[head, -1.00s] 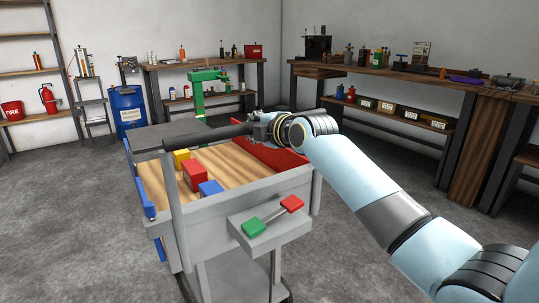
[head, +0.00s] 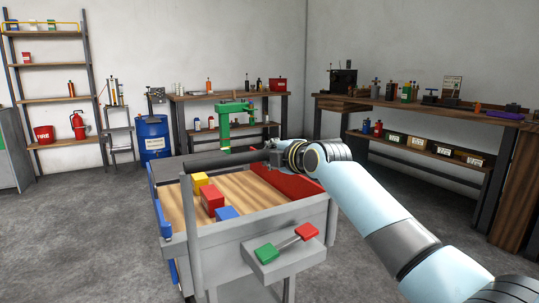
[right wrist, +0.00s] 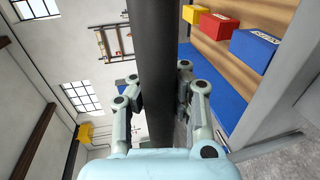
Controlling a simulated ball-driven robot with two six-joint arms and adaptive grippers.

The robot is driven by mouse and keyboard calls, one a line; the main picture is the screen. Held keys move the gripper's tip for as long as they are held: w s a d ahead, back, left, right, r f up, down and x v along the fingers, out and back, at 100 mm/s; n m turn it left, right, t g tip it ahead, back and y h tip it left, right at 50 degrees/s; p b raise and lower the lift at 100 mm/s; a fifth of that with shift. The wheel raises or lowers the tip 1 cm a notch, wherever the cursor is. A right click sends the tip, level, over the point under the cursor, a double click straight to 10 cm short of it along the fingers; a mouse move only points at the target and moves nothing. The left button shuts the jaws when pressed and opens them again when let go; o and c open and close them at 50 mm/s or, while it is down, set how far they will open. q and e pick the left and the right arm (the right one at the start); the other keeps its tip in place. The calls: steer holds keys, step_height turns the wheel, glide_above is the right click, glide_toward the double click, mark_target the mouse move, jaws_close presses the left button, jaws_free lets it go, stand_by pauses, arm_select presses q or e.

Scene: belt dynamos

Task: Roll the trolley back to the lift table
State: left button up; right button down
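The grey trolley (head: 262,248) stands close in front of me in the head view, with a wooden deck and a red strip at its right. Yellow (head: 200,181), red (head: 212,198) and blue (head: 228,213) blocks lie on the deck. A dark handle bar (head: 225,161) runs across above it from a grey upright. My right gripper (head: 276,154) is at this bar. In the right wrist view its fingers (right wrist: 157,98) close on both sides of the bar (right wrist: 157,40). My left gripper is out of view. I cannot tell which thing is the lift table.
A blue barrel (head: 155,140), shelves (head: 55,102) and workbenches (head: 420,108) line the walls. A green stand (head: 224,130) shows beyond the deck. Grey floor (head: 90,235) is open at left.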

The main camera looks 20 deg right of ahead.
steer(key=c, duration=1.1)
jaws_free()
steer(key=shift+a+r, duration=0.1)
steer(key=shift+r, duration=0.45)
steer(key=shift+o, duration=0.2)
steer(key=shift+s+f, duration=0.1)
steer(key=shift+f, duration=0.05)
steer(key=v, duration=1.2)
steer(key=shift+f, duration=0.1)
